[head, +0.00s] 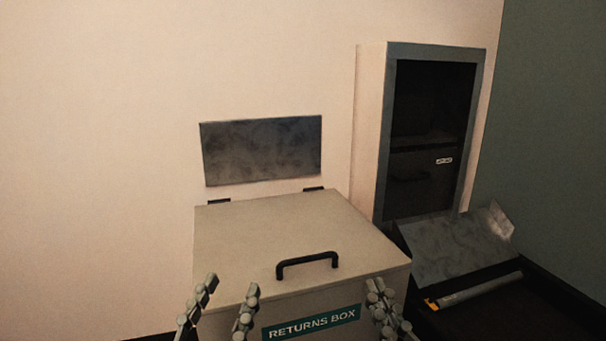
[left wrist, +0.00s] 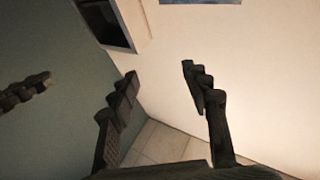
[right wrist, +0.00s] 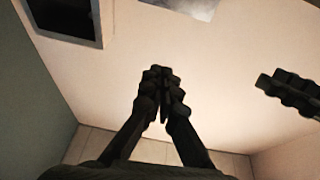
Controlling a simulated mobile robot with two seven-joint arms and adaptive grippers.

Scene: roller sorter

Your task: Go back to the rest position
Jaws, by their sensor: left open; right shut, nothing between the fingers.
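My left gripper (head: 231,285) is at the bottom of the head view, its two fingers apart, in front of the box's front. In the left wrist view my left gripper (left wrist: 159,72) is open with nothing between the fingers. My right gripper (head: 374,290) is to its right in the head view, near the right end of the box's label. In the right wrist view my right gripper (right wrist: 160,72) has its fingers together and holds nothing. Both point upward in the head view. The arms behind them are mostly out of view.
A returns box (head: 230,228) with a closed lid and black handle (head: 307,262) stands against the wall. A grey metal panel (head: 262,151) is above it. To the right are a dark framed cabinet opening (head: 430,140) and a sloped metal tray (head: 455,248).

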